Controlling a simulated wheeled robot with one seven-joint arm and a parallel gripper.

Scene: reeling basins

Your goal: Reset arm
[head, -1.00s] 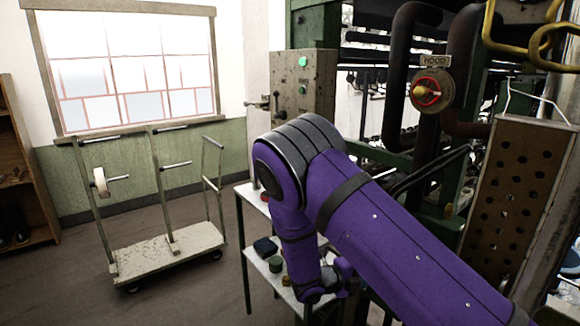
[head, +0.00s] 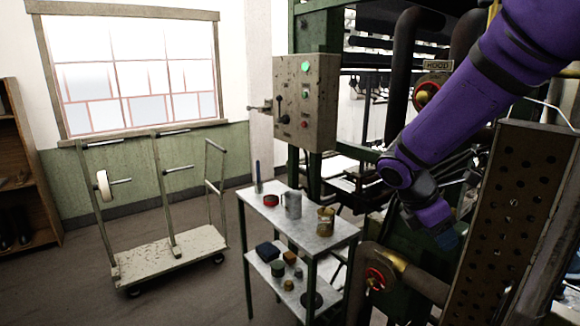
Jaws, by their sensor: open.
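My purple arm (head: 490,95) comes down from the upper right. Its end, with my gripper (head: 446,240), is in front of the dark machinery, right of the metal shelf stand. The gripper is small and dark here, and its fingers are hard to make out. I see nothing held in it.
The metal shelf stand (head: 333,236) bears a mug (head: 293,204), a brass-coloured pot (head: 326,220) and a red round item (head: 271,200); small items sit on its lower shelf. A perforated panel (head: 508,215) stands close right of the gripper. A cart (head: 170,252) stands left on open floor.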

